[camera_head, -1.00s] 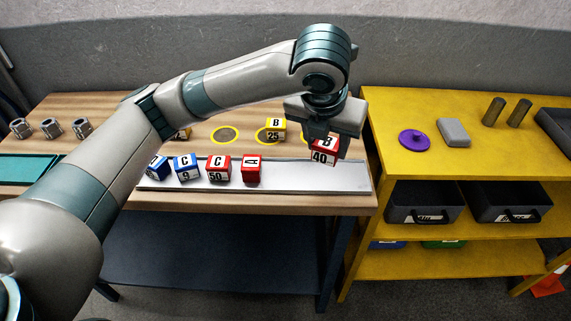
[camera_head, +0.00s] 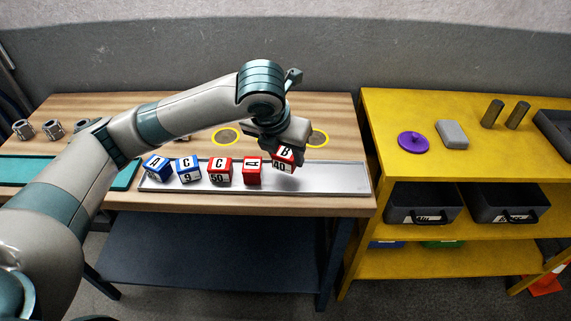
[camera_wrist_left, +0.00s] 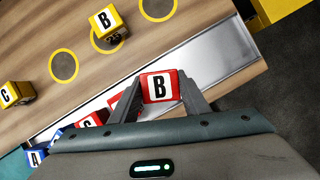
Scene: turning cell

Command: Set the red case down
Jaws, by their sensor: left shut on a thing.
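My left gripper (camera_head: 284,150) is shut on a red case (camera_head: 285,161) marked B and 40. The case is slightly tilted and is over the silver tray (camera_head: 335,178), just right of a red case (camera_head: 252,172) marked A. I cannot tell whether it touches the tray. In the left wrist view the held case (camera_wrist_left: 159,86) sits between both fingers, its B face showing. Left of the red A case stand a red case (camera_head: 220,172) marked C 50, a blue case (camera_head: 187,169) marked C 9 and a blue case (camera_head: 157,168) marked A.
The tray's right part is bare. Behind it, the left wrist view shows a yellow B 25 case (camera_wrist_left: 108,26) and a yellow C case (camera_wrist_left: 16,95). Yellow rings (camera_head: 226,136) mark the wooden table. A yellow shelf (camera_head: 390,160) with a purple knobbed disc (camera_head: 413,142) stands right.

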